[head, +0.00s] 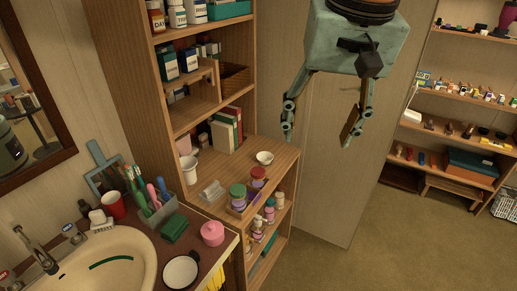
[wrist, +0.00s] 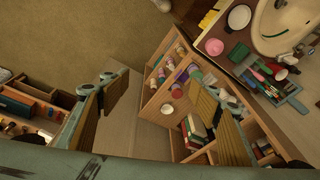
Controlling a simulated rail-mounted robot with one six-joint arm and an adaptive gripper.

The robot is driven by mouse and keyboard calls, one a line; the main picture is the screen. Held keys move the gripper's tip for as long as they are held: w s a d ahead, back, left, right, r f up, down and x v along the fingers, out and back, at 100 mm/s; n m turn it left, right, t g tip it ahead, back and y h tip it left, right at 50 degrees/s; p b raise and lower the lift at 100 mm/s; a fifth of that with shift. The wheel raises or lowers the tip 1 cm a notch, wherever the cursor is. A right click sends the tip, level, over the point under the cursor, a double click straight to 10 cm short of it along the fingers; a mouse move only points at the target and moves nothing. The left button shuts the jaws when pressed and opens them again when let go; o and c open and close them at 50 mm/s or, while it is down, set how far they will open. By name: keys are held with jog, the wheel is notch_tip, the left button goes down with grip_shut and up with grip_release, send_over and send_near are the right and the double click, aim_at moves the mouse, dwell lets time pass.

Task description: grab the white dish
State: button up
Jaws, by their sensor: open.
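A small white dish (head: 265,158) sits on the wooden shelf unit's counter-height top, near its right edge. It also shows in the wrist view (wrist: 167,109), between my fingers in the picture. A larger round white dish with a dark rim (head: 181,272) lies at the front edge of the sink counter; the wrist view shows it at the upper right (wrist: 239,17). My gripper (head: 319,135) is open and empty, pointing down, in the air to the right of the small dish. It is apart from both dishes.
On the wooden shelf (head: 255,146), a white cup (head: 190,168), upright books (head: 228,129) and lidded jars (head: 238,197) stand near the small dish. Shelves rise behind it. A pink jar (head: 212,233) stands on the sink counter. Open floor (head: 400,240) lies at right.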

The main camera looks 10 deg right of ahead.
jog(key=w+m+p, duration=0.3)
jog(key=w, duration=1.2)
jog(key=m+g+p, duration=0.3)
jog(key=m+p, duration=0.4)
jog(key=p, duration=0.3)
send_over(264, 157)
notch_tip(264, 157, down, 27)
jog(key=shift+w+f, duration=0.1)
jog(key=shift+f, duration=0.75)
jog(key=shift+f, duration=4.3)
jog(key=shift+d, duration=0.1)
